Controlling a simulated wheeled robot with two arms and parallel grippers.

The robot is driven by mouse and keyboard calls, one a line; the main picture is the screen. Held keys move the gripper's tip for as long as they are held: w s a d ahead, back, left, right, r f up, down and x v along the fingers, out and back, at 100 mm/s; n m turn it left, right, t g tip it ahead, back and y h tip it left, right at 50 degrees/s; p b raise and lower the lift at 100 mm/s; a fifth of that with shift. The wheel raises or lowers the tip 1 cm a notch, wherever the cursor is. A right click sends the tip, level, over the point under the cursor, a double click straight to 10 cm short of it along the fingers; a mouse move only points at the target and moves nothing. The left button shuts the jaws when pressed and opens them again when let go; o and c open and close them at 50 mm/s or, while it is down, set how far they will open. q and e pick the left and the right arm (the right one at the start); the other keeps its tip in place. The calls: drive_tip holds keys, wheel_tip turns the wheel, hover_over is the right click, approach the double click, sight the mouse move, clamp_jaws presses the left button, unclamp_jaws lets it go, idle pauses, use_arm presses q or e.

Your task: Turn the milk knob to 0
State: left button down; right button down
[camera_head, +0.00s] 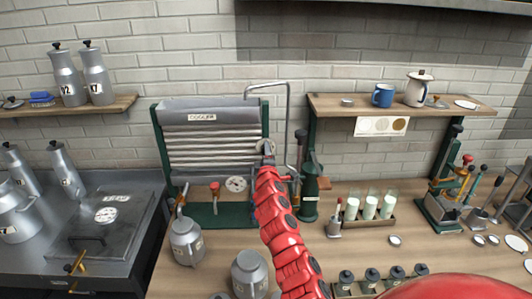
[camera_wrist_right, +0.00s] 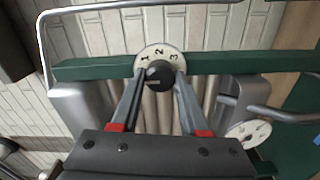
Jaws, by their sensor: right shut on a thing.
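The milk knob (camera_wrist_right: 160,79) is black and sits on a round white dial (camera_wrist_right: 152,51) marked 1, 2 and 3 in the right wrist view. A light mark on the knob seems to point left, but the number there is hidden or too small to read. My right gripper (camera_wrist_right: 159,73) is shut on the knob, one finger on each side. In the head view the dial (camera_head: 261,146) is at the right edge of the ribbed metal cooler (camera_head: 210,142), and my red right arm (camera_head: 280,225) reaches up to it. My left gripper is not in view.
A bent metal pipe (camera_head: 289,105) rises just behind the dial. A green cylinder (camera_head: 310,188) stands close on the right. A white gauge (camera_head: 236,184) is below the cooler. Milk cans (camera_head: 186,243) and a rack of milk glasses (camera_head: 369,220) stand on the wooden counter.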

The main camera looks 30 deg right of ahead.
drive_tip(key=shift+c, duration=2)
unclamp_jaws()
drive_tip(key=b+v, duration=0.5)
drive_tip(key=v, duration=1.2)
drive_tip(key=shift+a, duration=0.25)
drive_tip(key=shift+f, duration=0.1)
